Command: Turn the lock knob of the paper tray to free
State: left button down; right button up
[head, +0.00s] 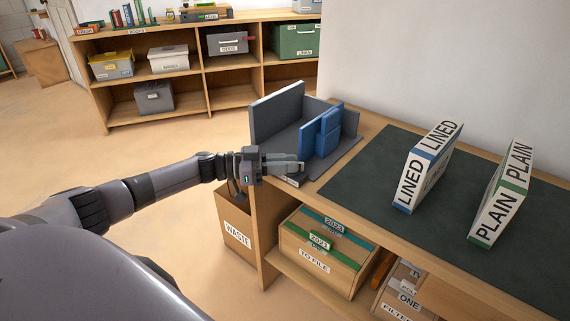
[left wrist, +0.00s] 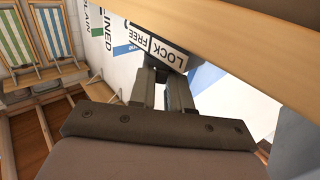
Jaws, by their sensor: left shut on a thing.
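The grey paper tray (head: 277,112) with blue upright pieces (head: 327,130) stands at the left end of the desk. My left gripper (head: 292,165) is at the tray's front left corner, its fingers level and pointing right. In the left wrist view a plate marked LOCK and FREE (left wrist: 158,47) lies just beyond the fingertips of my left gripper (left wrist: 165,72). The gripper is shut on the lock knob, which is mostly hidden by the fingers, so its angle cannot be told. My right gripper is out of view.
A LINED paper pack (head: 428,165) and a PLAIN pack (head: 500,192) stand on the dark desk mat (head: 365,175). A WASTE bin (head: 236,225) and a TO FILE box (head: 322,255) are below. A shelf unit (head: 190,85) stands behind.

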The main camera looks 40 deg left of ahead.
pick_arm(q)
jog(key=c, duration=1.2)
grip_release()
jog(key=shift+w, duration=0.1)
jog(key=shift+o, duration=0.2)
jog(key=v, duration=0.7)
